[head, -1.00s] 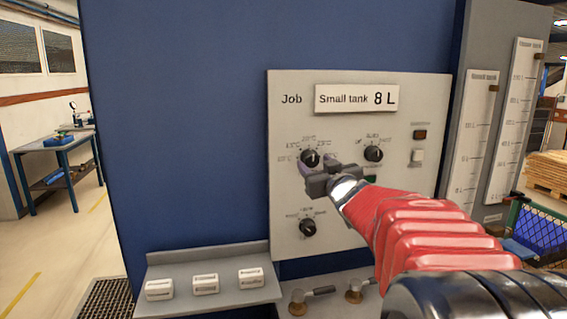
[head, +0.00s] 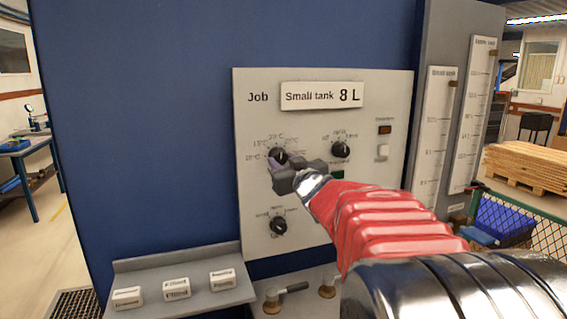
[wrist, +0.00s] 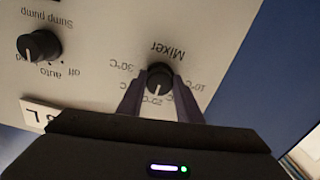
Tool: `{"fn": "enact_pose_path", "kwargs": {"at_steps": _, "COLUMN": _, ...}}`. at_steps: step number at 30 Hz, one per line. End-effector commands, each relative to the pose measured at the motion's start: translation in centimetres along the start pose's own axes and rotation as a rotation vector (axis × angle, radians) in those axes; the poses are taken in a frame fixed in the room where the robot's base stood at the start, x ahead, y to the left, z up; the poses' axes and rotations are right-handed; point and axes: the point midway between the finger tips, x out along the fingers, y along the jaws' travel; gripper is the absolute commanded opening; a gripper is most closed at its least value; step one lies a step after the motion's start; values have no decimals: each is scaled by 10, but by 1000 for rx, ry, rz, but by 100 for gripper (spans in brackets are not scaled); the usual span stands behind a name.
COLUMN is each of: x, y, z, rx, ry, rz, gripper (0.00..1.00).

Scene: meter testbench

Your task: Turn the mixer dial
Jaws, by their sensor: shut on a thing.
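The mixer dial (head: 278,155) is a round black knob at the upper left of the light grey panel (head: 330,205), with temperature marks around it. In the wrist view the dial (wrist: 160,76) appears upside down under the word Mixer. Its white mark points down the picture, toward the 20°C label. My gripper (head: 273,168) is at the dial, its two purple fingers on either side of the knob and shut on it. The fingers also show in the wrist view (wrist: 160,90). In the head view they partly hide the dial's lower edge.
The sump pump knob (head: 341,149) is right of the dial, and another black knob (head: 278,226) is below. A sign (head: 322,96) reads Small tank 8 L. A shelf with white labelled blocks (head: 177,288) juts out below. Two tank gauges (head: 436,135) stand at right.

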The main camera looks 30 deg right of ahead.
Motion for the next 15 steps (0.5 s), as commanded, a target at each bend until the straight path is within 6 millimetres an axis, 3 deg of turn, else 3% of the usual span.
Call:
{"fn": "enact_pose_path", "kwargs": {"at_steps": 14, "x": 0, "y": -1, "z": 0, "rx": -51, "ry": 0, "rz": -1, "gripper": 10}}
{"fn": "enact_pose_path", "kwargs": {"at_steps": 15, "x": 0, "y": -1, "z": 0, "rx": -51, "ry": 0, "rz": -1, "gripper": 33}}
